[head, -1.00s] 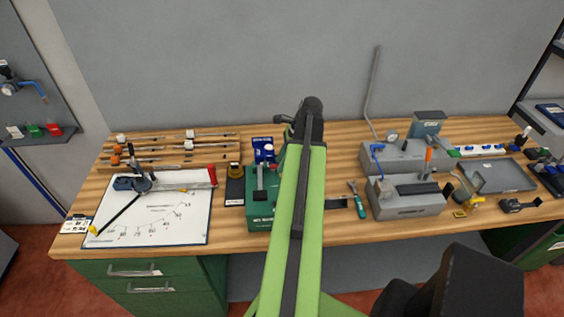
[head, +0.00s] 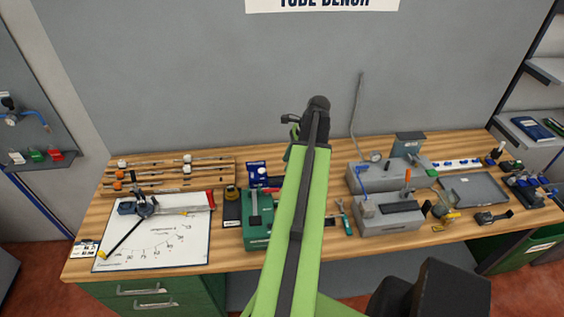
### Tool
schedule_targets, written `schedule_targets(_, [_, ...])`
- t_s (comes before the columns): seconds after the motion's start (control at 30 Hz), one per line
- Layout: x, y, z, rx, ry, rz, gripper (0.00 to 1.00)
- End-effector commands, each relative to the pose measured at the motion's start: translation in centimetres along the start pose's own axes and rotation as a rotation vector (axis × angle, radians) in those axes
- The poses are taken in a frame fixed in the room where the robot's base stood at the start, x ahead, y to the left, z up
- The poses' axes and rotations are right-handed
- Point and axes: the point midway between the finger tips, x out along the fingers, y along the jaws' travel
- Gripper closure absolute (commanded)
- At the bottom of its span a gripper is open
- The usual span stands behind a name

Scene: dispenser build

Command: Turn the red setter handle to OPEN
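A green block-shaped device (head: 257,236) with an upright grey lever (head: 254,207) stands on the bench just left of my arm. A small red part (head: 276,183) shows behind it at the edge of my arm; I cannot tell whether it is the setter handle or which way it is set. My arm hides the area to its right. My gripper (head: 291,124) is at the far end of the arm, raised above the back of the bench against the grey wall. It appears clear of the bench things. Its fingers are too small and partly hidden to tell open from shut.
A white drawing board (head: 160,243) with a tube bender (head: 144,207), which has a red-ended handle (head: 210,199), lies left. Tube racks (head: 170,176) stand behind it. Grey machines (head: 388,217) and a tray (head: 475,189) stand right. A bent grey tube (head: 356,110) rises at the back.

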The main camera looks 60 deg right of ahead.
Motion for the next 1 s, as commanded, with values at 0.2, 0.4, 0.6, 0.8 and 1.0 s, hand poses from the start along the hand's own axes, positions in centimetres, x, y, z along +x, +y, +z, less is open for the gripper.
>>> schedule_targets(0.2, [-3.1, 0.0, 0.1, 0.001, 0.0, 0.001, 0.64])
schedule_targets(0.4, [-3.2, 0.0, -0.1, 0.0, 0.0, 0.001, 0.64])
schedule_targets(0.6, [-3.2, 0.0, -0.1, 0.001, 0.0, 0.0, 0.64])
schedule_targets(0.8, [-3.0, 0.0, 0.1, -0.003, 0.0, 0.001, 0.64])
schedule_targets(1.0, [4.2, -1.1, 7.5, -0.151, 0.0, 0.063, 0.64])
